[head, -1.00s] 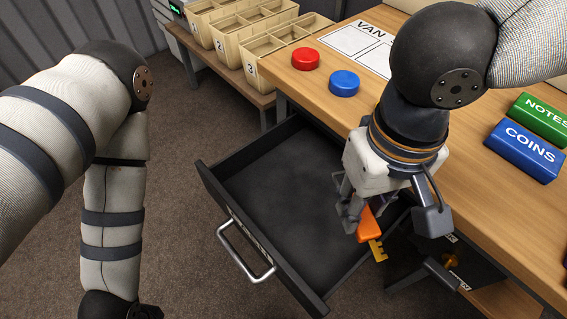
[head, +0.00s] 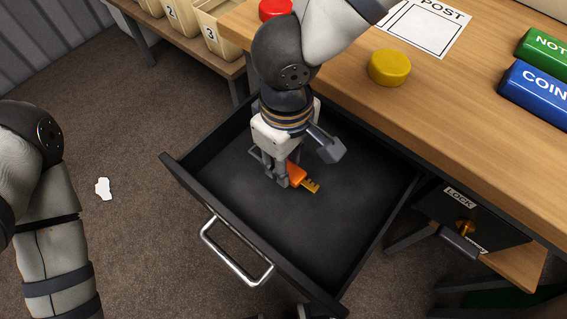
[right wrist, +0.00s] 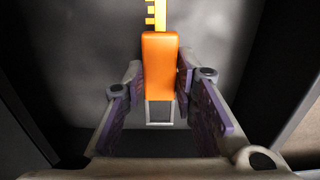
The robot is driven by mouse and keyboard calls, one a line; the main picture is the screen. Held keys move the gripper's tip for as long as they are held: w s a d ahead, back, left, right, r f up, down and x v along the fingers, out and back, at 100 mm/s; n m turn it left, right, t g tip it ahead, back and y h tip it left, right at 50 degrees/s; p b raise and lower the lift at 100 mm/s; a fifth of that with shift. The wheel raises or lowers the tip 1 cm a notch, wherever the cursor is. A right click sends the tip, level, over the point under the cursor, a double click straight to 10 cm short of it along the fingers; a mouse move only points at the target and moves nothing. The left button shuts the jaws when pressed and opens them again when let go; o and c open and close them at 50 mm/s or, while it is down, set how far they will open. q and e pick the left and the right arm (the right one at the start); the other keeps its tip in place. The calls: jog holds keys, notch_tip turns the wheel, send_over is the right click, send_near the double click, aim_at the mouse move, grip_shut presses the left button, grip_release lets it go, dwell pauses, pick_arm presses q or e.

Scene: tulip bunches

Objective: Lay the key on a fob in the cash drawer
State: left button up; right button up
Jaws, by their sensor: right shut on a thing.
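The cash drawer (head: 320,235) is pulled out from under the counter, dark and bare inside. My right gripper (head: 282,178) points down inside the drawer's outline and is shut on the orange fob (head: 296,174). The yellow key (head: 311,186) sticks out of the fob toward the lower right. I cannot tell whether the key touches the drawer floor. In the right wrist view the fob (right wrist: 160,65) sits between the two finger pads, with the key (right wrist: 156,15) pointing away. My left arm is at the lower left; its gripper is out of view.
The wooden counter (head: 440,130) borders the drawer at the upper right, with a yellow disc (head: 389,67), a red disc (head: 276,9) and a blue block (head: 540,92) on it. A lock box (head: 465,225) hangs right of the drawer. A white scrap (head: 103,188) lies on the floor.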

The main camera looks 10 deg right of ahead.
jog(key=f, duration=0.2)
jog(key=w+f+b, duration=0.1)
jog(key=f, duration=0.1)
pick_arm(q)
jog(key=shift+s+f, duration=0.45)
jog(key=shift+f, duration=0.1)
pick_arm(e)
jog(key=shift+f, duration=0.1)
jog(key=o, duration=1)
